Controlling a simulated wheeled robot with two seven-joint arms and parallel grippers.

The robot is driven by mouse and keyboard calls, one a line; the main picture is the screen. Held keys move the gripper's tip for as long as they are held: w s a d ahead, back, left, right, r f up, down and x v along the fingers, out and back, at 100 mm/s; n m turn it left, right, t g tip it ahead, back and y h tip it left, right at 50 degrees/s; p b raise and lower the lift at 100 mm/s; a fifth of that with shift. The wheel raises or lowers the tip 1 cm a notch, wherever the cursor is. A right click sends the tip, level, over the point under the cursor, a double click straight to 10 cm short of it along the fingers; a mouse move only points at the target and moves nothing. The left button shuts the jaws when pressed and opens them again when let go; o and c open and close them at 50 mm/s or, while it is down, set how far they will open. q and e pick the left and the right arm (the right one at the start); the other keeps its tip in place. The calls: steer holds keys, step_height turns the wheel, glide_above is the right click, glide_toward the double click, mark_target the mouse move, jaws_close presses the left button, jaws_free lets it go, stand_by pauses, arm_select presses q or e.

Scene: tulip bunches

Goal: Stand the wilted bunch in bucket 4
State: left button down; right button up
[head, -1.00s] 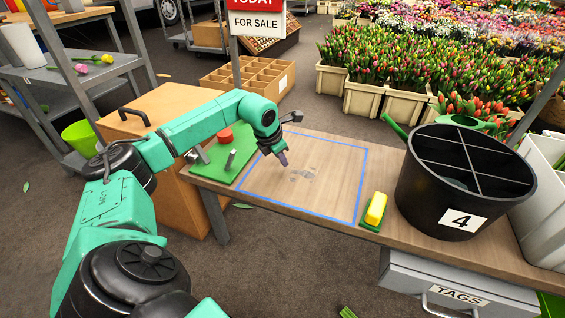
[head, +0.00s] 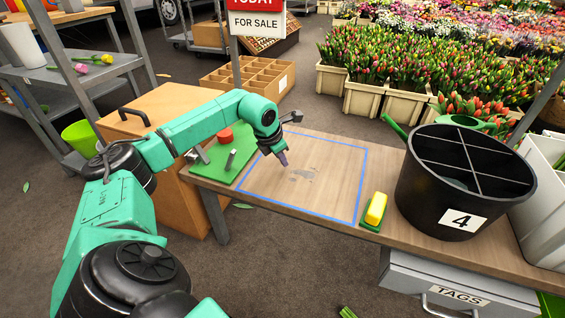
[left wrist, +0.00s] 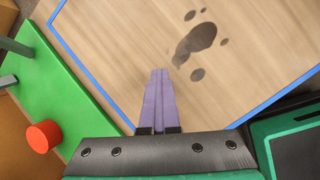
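Bucket 4 (head: 425,195) is a black bucket with cross dividers and a white "4" label, standing at the right end of the wooden table. Its compartments look empty of flowers, though the near inside is partly hidden. My left gripper (head: 284,160) hangs over the blue-taped square on the table, its purple fingers pointing down. In the left wrist view its fingers (left wrist: 160,100) are together with nothing between them. I cannot make out a wilted bunch on the table. My right gripper does not show.
The taped square (head: 335,160) holds only dark wet spots. A green board (head: 217,172) with a red knob lies left of it, and a yellow block (head: 376,208) on a green base lies right. A green watering can (head: 458,121) stands behind the bucket. Tulip crates (head: 372,98) stand beyond.

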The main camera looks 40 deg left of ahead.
arm_select(q)
steer(key=shift+c, duration=1.6)
jaws_free()
steer(key=shift+r, duration=0.1)
arm_select(e)
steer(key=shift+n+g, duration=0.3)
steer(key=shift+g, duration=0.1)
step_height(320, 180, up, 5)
steer(key=p, duration=0.4)
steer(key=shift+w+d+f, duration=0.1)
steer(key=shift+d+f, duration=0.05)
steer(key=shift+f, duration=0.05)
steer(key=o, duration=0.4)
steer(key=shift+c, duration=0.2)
arm_select(q)
steer(key=v, duration=1.4)
steer(key=shift+r, duration=0.15)
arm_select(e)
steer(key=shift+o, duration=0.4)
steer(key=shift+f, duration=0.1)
